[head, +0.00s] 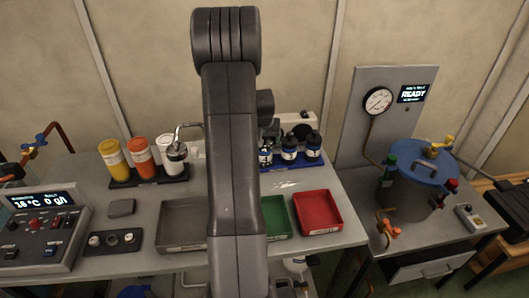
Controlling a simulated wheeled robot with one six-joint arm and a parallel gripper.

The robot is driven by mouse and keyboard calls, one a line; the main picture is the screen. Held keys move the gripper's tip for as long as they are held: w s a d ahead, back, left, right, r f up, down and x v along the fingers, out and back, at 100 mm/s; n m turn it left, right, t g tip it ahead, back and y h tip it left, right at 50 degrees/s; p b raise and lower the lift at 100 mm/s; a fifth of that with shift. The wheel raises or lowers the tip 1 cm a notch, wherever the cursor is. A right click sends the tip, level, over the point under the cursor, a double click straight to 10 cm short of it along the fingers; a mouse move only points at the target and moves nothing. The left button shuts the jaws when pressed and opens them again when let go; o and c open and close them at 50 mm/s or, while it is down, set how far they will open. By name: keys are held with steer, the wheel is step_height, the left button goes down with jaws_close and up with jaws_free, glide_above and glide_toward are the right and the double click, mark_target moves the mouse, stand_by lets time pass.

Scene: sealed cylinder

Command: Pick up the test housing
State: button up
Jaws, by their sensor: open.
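I cannot pick out the test housing with certainty. A small light grey box (468,217) lies on the right table beside the blue-lidded cylinder (411,187). Several small round parts (112,240) sit in a dark holder at the front left of the bench. My arm rises through the middle of the head view and covers part of the bench. My gripper does not show; it is hidden or out of frame.
Yellow, orange and white containers (145,157) stand in a rack at the back left. A control box (40,229) is front left. Grey (182,224), green (276,216) and red (318,212) trays line the front. Dark bottles (290,148) stand behind. A gauge panel (378,102) reads READY.

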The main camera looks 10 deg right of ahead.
steer(key=shift+p+x, duration=0.9)
steer(key=shift+x, duration=1.75)
steer(key=shift+s+d+r, duration=0.1)
steer(key=shift+s+d, duration=0.05)
steer(key=shift+d, duration=0.05)
steer(key=c, duration=1.4)
